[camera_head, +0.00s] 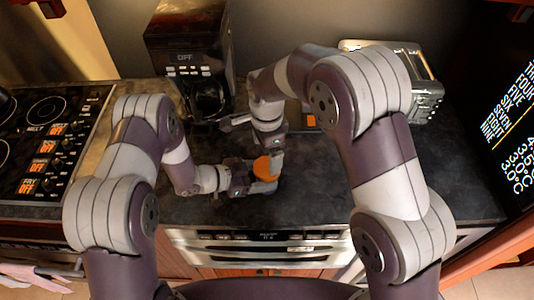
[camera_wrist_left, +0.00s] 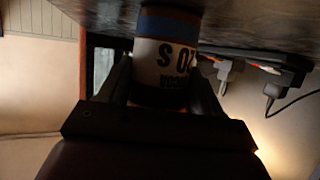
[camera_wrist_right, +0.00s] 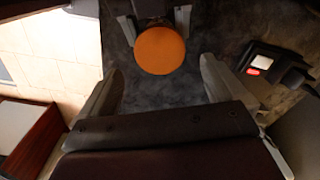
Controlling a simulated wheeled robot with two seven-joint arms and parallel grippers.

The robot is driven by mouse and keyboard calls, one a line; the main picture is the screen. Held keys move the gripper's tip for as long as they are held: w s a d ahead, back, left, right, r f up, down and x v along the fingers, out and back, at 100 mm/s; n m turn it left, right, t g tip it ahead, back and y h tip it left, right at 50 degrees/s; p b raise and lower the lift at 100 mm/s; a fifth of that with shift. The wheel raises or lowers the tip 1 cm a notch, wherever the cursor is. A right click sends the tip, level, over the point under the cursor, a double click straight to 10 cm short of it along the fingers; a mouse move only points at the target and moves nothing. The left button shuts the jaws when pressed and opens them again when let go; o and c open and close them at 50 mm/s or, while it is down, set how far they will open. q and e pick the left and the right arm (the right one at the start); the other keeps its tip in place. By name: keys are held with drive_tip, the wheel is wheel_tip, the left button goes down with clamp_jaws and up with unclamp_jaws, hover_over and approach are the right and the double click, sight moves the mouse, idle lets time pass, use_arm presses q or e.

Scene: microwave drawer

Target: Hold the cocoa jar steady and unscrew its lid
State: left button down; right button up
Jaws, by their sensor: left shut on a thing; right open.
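The cocoa jar (camera_wrist_left: 165,62) has a pale label with dark lettering and a blue band, and stands on the dark counter. Its round orange lid (camera_head: 262,166) is on top and also shows in the right wrist view (camera_wrist_right: 160,50). My left gripper (camera_head: 250,183) is shut on the jar's body from the left side; its fingers flank the jar in the left wrist view. My right gripper (camera_head: 271,152) is over the lid, pointing down. In the right wrist view its fingers are spread wide, empty, with the lid ahead between them. Much of the jar is hidden in the head view.
A black coffee maker (camera_head: 188,50) stands at the back, and a metal toaster (camera_head: 425,90) at the back right. A stove (camera_head: 45,130) is at the left. A drawer front (camera_head: 265,250) lies below the counter edge. Bare counter (camera_head: 400,200) lies right of the jar.

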sight(267, 167)
wheel_tip(267, 167, down, 6)
drive_tip(key=shift+r, duration=0.1)
drive_tip(key=c, duration=1.2)
drive_tip(key=o, duration=1.2)
